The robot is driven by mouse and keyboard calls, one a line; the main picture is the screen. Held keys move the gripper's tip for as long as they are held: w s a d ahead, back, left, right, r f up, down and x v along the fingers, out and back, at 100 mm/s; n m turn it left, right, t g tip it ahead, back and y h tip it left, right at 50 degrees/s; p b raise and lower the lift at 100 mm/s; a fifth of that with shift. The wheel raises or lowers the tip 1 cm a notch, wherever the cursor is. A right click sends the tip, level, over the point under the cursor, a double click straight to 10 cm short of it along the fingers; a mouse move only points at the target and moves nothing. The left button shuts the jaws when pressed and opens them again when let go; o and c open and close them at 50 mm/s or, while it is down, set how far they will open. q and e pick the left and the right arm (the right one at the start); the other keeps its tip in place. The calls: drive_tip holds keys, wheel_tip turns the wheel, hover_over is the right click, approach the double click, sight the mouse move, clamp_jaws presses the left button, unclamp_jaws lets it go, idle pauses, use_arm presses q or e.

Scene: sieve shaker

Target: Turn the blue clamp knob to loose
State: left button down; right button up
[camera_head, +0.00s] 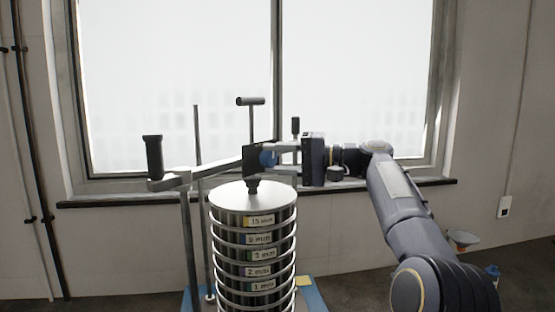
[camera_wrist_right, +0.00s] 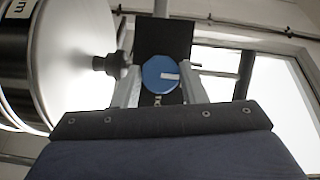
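The blue clamp knob (camera_head: 267,158) sits on a dark clamp block (camera_head: 252,160) above the sieve stack (camera_head: 253,196). In the right wrist view the round blue knob (camera_wrist_right: 158,80) faces the camera, with a white mark pointing to the right. My right gripper (camera_head: 272,156) reaches in from the right. In the wrist view its two grey fingers (camera_wrist_right: 161,84) lie against the left and right edges of the knob, with no clear gap. The knob is partly hidden by the fingers in the head view. My left gripper is out of view.
A crossbar with a black upright handle (camera_head: 153,157) runs left from the clamp. Thin posts (camera_head: 197,130) and a T-handle (camera_head: 250,101) rise nearby. The window (camera_head: 180,80) is behind. A blue base (camera_head: 312,296) is below.

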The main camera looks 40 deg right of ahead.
drive_tip(key=o, duration=0.4)
drive_tip(key=shift+c, duration=0.2)
drive_tip(key=v, duration=0.7)
drive_tip(key=shift+s+d+b, duration=0.25)
drive_tip(key=shift+s+b, duration=0.1)
drive_tip(key=shift+b, duration=0.1)
